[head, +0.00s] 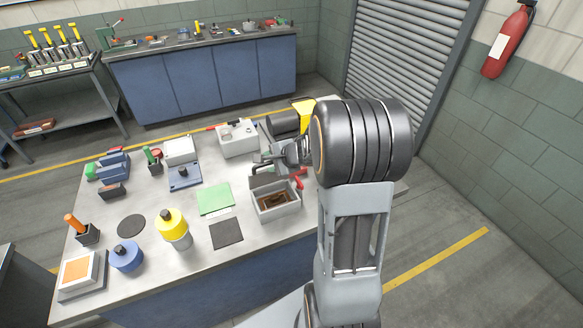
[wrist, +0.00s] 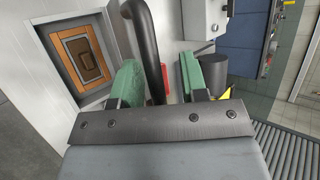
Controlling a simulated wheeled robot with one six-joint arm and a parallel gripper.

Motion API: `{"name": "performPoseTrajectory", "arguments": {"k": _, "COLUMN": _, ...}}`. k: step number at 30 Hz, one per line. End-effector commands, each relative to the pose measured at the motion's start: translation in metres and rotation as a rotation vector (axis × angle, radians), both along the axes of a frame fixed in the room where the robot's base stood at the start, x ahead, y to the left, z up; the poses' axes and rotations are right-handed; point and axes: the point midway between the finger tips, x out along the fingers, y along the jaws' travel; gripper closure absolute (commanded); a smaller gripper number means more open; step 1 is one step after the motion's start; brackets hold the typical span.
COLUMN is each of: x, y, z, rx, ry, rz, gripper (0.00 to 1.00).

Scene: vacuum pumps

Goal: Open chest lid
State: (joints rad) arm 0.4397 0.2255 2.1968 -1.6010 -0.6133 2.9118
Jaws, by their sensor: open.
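The grey chest (head: 290,207) stands near the table's right front edge, with brown contents showing inside. A grey panel that looks like its lid (head: 266,179) stands raised at the far side of the opening. In the wrist view the brown interior (wrist: 88,58) shows at the upper left. My gripper (head: 288,156) is just beyond the chest, close to the lid. In the wrist view my gripper (wrist: 161,75) has its two green-padded fingers apart. A dark curved bar (wrist: 150,45) shows between them, with visible gaps; I cannot tell whether it touches either finger.
A grey box (head: 238,140) stands behind the chest, with a dark cylinder (head: 282,123) to its right. A red part (head: 297,181) is beside the chest. A green mat (head: 214,199) and dark mat (head: 226,234) lie left of it. Several other parts fill the table's left side.

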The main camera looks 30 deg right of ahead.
Motion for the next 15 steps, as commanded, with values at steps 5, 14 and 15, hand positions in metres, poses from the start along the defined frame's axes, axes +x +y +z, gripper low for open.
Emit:
{"name": "performPoseTrajectory", "arguments": {"k": 5, "x": -0.024, "y": -0.010, "z": 0.024, "rx": -0.003, "ry": -0.010, "rz": -0.002, "gripper": 0.60}}
{"name": "performPoseTrajectory", "arguments": {"k": 14, "x": -0.086, "y": -0.035, "z": 0.028, "rx": -0.001, "ry": -0.006, "rz": -0.002, "gripper": 0.60}}
{"name": "performPoseTrajectory", "arguments": {"k": 15, "x": -0.094, "y": -0.038, "z": 0.028, "rx": 0.000, "ry": -0.006, "rz": -0.003, "gripper": 0.60}}
